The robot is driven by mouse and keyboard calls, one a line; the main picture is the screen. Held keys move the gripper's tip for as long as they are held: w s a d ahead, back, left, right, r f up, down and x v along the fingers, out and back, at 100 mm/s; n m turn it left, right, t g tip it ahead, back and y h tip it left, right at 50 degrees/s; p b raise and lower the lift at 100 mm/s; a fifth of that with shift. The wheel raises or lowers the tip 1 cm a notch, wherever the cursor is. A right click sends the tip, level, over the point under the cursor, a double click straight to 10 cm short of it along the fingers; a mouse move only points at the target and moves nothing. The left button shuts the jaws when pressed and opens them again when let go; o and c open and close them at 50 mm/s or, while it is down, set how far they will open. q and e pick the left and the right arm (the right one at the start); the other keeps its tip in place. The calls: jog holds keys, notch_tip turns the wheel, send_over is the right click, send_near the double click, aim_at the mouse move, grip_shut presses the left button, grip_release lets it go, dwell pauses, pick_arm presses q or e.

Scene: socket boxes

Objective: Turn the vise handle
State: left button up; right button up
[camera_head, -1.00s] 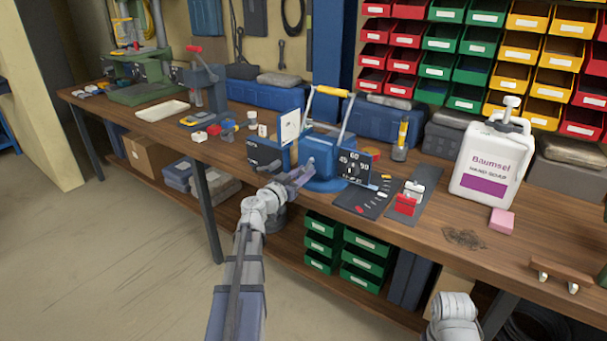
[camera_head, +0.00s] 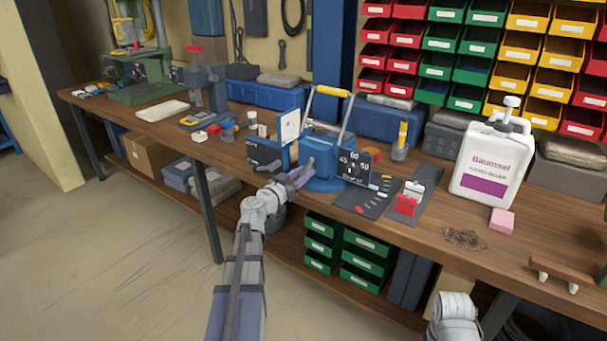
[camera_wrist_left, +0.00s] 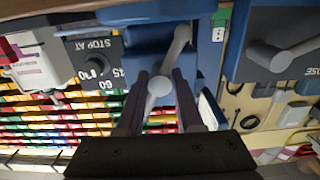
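A blue vise (camera_head: 322,155) stands at the front edge of the bench. In the left wrist view, its grey handle (camera_wrist_left: 180,42) runs from a round end (camera_wrist_left: 159,86) up and to the right. My left gripper (camera_head: 303,172) is at the vise's front. In the left wrist view, its two dark fingers (camera_wrist_left: 160,84) stand apart on either side of the round end. I cannot tell whether they press on it. A dial panel (camera_head: 355,165) reading "STOP AT" is beside the handle.
A dark box (camera_head: 266,157) with a white plate stands left of the vise. A dark mat (camera_head: 368,200) with small pieces and a red clamp (camera_head: 406,205) lie right of it. A white soap jug (camera_head: 488,165) stands farther right. Green drawers (camera_head: 360,262) are under the bench.

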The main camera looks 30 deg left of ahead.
pick_arm(q)
jog(key=o, duration=0.4)
jog(key=shift+s, duration=0.15)
jog(key=s, duration=0.7)
jog(key=shift+s+a, duration=0.3)
